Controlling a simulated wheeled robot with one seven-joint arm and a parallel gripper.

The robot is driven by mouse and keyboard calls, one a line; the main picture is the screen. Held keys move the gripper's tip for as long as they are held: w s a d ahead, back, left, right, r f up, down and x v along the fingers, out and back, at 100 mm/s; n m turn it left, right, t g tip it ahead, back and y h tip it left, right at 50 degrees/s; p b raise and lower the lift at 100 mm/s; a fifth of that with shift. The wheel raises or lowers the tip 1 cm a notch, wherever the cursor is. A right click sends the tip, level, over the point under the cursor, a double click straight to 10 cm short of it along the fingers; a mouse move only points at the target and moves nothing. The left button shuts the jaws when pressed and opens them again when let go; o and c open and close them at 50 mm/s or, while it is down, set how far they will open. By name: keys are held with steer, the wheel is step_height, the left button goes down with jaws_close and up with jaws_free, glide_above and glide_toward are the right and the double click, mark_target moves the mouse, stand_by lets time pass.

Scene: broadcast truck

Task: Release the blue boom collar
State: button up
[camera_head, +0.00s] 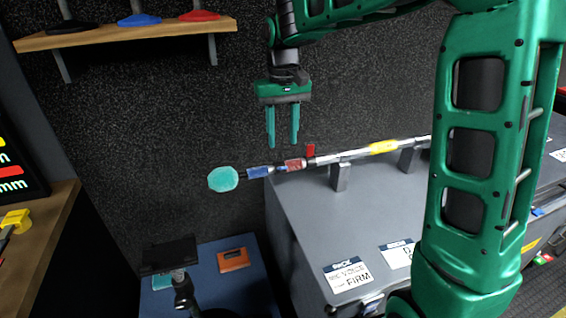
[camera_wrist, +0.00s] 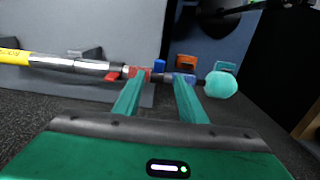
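A boom pole (camera_head: 345,156) lies along the grey case, its teal foam tip (camera_head: 222,179) past the case's left edge. The blue collar (camera_head: 258,172) is beside the tip, and it also shows in the wrist view (camera_wrist: 185,77). A small blue lever (camera_wrist: 159,66) shows between the blue and red collars. The red collar (camera_head: 295,165) has a red lever (camera_head: 310,150) standing up. A yellow collar (camera_head: 383,147) is farther right. My gripper (camera_head: 283,146) is open and empty above the pole, fingers down, near the red and blue collars and apart from them.
Pole rests (camera_head: 341,177) stand on the grey case (camera_head: 300,215). Label cards (camera_head: 348,274) are on its front part. A shelf (camera_head: 130,36) with coloured discs is at upper left. Below are an orange box (camera_head: 233,259) and a black stand (camera_head: 170,252).

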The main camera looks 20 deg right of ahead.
mark_target(282, 168)
step_height(282, 168, down, 9)
steer(key=shift+d+r, duration=0.1)
stand_by(0.3)
jaws_close()
